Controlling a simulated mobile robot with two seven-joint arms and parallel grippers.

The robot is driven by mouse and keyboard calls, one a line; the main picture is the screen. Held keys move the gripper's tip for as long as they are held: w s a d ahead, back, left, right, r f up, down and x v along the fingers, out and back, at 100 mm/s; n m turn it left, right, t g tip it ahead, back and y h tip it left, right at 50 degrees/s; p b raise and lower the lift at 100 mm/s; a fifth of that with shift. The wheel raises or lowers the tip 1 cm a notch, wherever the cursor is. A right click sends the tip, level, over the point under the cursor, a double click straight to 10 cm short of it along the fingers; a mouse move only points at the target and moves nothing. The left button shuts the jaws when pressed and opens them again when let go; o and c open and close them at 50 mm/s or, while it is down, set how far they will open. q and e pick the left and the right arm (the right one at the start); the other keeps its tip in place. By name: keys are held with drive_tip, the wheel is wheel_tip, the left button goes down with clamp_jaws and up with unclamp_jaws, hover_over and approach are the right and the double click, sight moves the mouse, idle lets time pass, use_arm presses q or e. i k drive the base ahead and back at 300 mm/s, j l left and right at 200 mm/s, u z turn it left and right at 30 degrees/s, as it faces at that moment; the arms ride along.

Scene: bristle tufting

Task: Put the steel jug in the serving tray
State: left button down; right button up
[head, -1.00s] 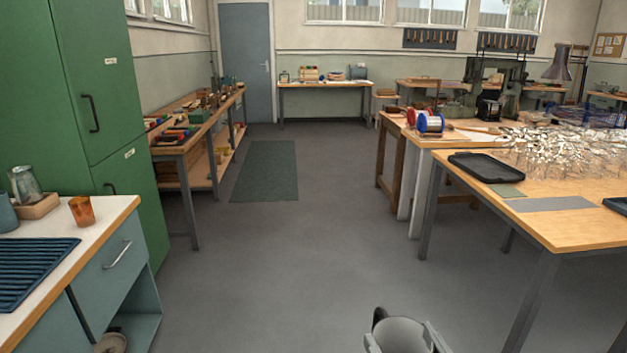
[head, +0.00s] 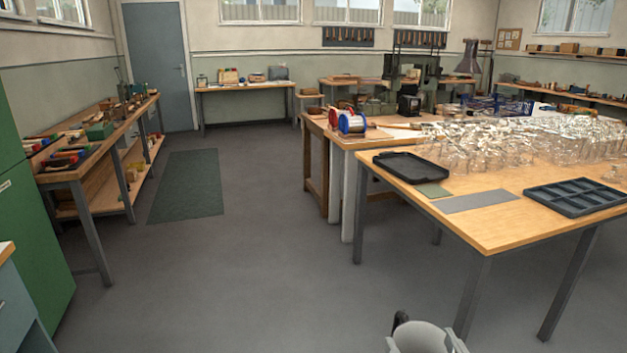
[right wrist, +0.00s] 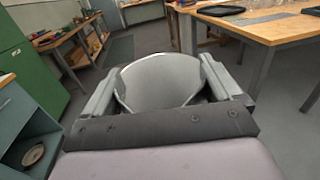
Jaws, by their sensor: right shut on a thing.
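The steel jug (head: 422,340) shows as a grey rounded shape at the bottom edge of the head view, partly cut off. In the right wrist view the jug (right wrist: 160,82) fills the space between the two fingers. My right gripper (right wrist: 162,70) is shut on it, one finger on each side. The jug is held in front of the table, above the floor. The serving tray, seemingly the black shallow tray (head: 410,167) with a raised rim, lies on the wooden table near its left end and looks empty. My left gripper is not in view.
The wooden table (head: 480,225) also carries a grey mat (head: 480,202), a dark compartment tray (head: 575,197) and many clear glass-like items (head: 520,140) behind. A workbench (head: 100,150) and green cabinet (head: 25,240) stand at left. The floor between is clear.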

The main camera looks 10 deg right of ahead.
sight(410, 167)
drive_tip(key=i+z, duration=0.35)
drive_tip(key=i, duration=2.8)
